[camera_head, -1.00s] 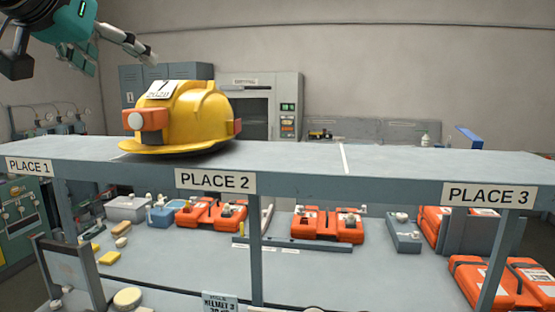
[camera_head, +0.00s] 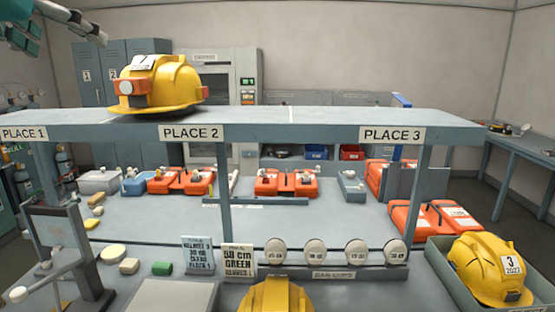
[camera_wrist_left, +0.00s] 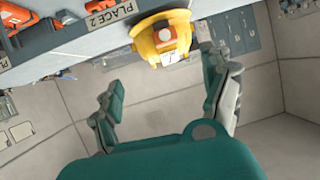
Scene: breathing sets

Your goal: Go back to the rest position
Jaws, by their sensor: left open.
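My left gripper (camera_head: 68,22) shows only partly at the top left corner of the head view, apart from everything on the shelf. In the left wrist view my left gripper (camera_wrist_left: 170,100) has its fingers spread, with nothing between them. A yellow helmet (camera_head: 178,86) with an orange lamp and a white label stands on the shelf (camera_head: 255,122), left of the middle, between the PLACE 1 and PLACE 2 labels. It also shows in the left wrist view (camera_wrist_left: 150,45), beyond the open fingers. My right gripper is in neither view.
A second yellow helmet (camera_head: 487,262) marked 3 sits in a grey tray (camera_head: 435,262) at the right. Another yellow helmet (camera_head: 277,297) is cut off at the bottom edge. Orange cases (camera_head: 287,183) lie below the shelf. The shelf's right part is clear.

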